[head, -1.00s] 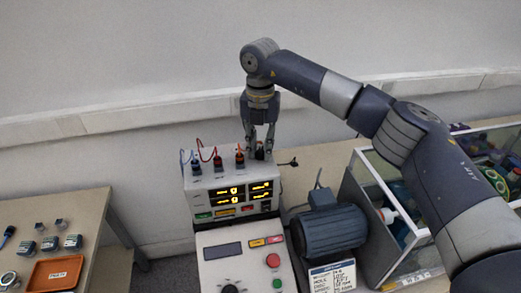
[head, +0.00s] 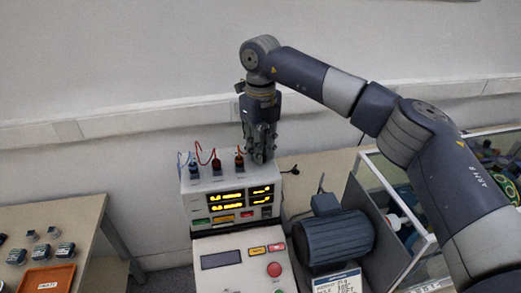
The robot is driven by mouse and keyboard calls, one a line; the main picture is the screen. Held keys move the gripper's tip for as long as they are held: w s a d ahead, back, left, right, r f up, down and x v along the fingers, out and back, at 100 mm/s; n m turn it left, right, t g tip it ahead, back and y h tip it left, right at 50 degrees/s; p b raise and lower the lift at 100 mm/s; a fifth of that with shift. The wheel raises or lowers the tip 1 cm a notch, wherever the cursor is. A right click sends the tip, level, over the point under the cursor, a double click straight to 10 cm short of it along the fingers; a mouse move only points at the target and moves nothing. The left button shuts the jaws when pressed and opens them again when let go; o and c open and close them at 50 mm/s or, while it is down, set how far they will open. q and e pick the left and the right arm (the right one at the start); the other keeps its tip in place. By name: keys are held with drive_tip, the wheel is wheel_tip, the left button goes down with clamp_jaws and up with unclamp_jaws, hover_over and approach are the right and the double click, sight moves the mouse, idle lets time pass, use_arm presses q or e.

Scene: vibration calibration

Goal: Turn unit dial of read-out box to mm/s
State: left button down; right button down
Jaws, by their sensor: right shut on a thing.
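The read-out box (head: 216,181) is grey-white, with glowing yellow displays on its front and several small coloured plugs with cables on its top. My right gripper (head: 260,157) points down from above at the top's right rear corner. It is shut on the unit dial there, and its fingers, seen nearly edge-on, hide the dial. The dial's setting cannot be read, and the display text is too small to tell units. My left gripper is not in view.
A sloped panel (head: 220,259) with a red button stands in front of the box. A dark blue motor (head: 338,238) sits to its right, beside a glass-sided case (head: 400,262). A side table (head: 85,215) with an orange tray (head: 48,280) is at the left. The wall is close behind.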

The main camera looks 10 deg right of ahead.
drive_tip(key=shift+n, duration=1)
drive_tip(key=c, duration=1.3)
unclamp_jaws()
drive_tip(key=shift+d, duration=0.1)
drive_tip(key=shift+c, duration=0.2)
drive_tip(key=shift+r, duration=0.1)
wheel_tip(320, 180, up, 12)
